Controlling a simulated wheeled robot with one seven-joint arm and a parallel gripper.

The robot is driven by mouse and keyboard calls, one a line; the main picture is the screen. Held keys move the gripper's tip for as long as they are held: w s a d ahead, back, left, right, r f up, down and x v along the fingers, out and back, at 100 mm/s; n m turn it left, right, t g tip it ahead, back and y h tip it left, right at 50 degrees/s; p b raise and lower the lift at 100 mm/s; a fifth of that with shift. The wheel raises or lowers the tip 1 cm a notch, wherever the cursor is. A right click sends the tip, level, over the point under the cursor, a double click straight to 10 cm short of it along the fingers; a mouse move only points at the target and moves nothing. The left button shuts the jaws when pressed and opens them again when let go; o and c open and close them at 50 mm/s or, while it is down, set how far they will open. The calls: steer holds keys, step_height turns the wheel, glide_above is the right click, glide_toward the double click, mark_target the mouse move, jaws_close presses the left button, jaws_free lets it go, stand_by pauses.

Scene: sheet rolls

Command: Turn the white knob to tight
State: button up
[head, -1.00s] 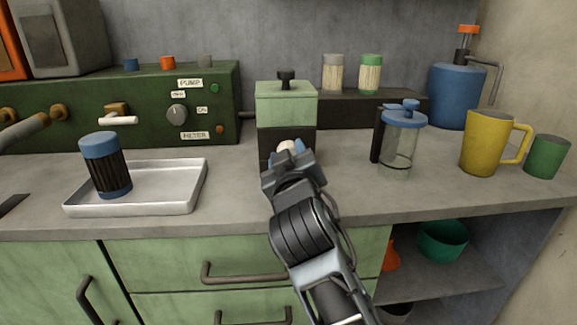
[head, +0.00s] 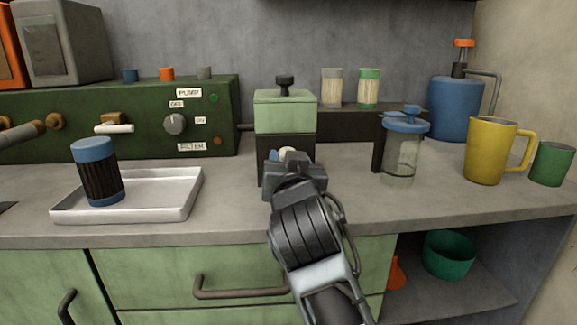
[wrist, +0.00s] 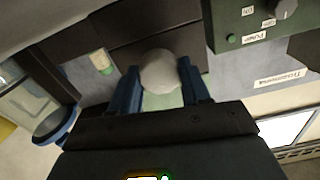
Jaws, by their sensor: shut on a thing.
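The white knob (wrist: 160,72) is a pale round ball on the front of a box with a green top and dark lower body (head: 284,112). My gripper (head: 290,156) is in front of this box. In the wrist view its two blue fingers stand on either side of the knob and are shut on it. In the head view only a small pale part of the knob (head: 287,152) shows above my gripper. Any tight mark on the knob or box cannot be made out.
A white tray (head: 66,214) with a blue-capped dark jar (head: 97,176) stands left. A clear blue-lidded jar (head: 402,150), a yellow mug (head: 487,152) and a green cup (head: 551,163) stand right. A green panel (head: 70,115) with knobs is at the back left.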

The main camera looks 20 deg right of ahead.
steer(key=shift+f, duration=0.1)
stand_by(0.3)
steer(key=o, duration=1.1)
steer(key=shift+c, duration=0.2)
steer(key=shift+s, duration=0.1)
steer(key=p+v, duration=0.1)
steer(key=v, duration=0.6)
steer(key=shift+s+a, duration=0.1)
steer(key=shift+s, duration=0.15)
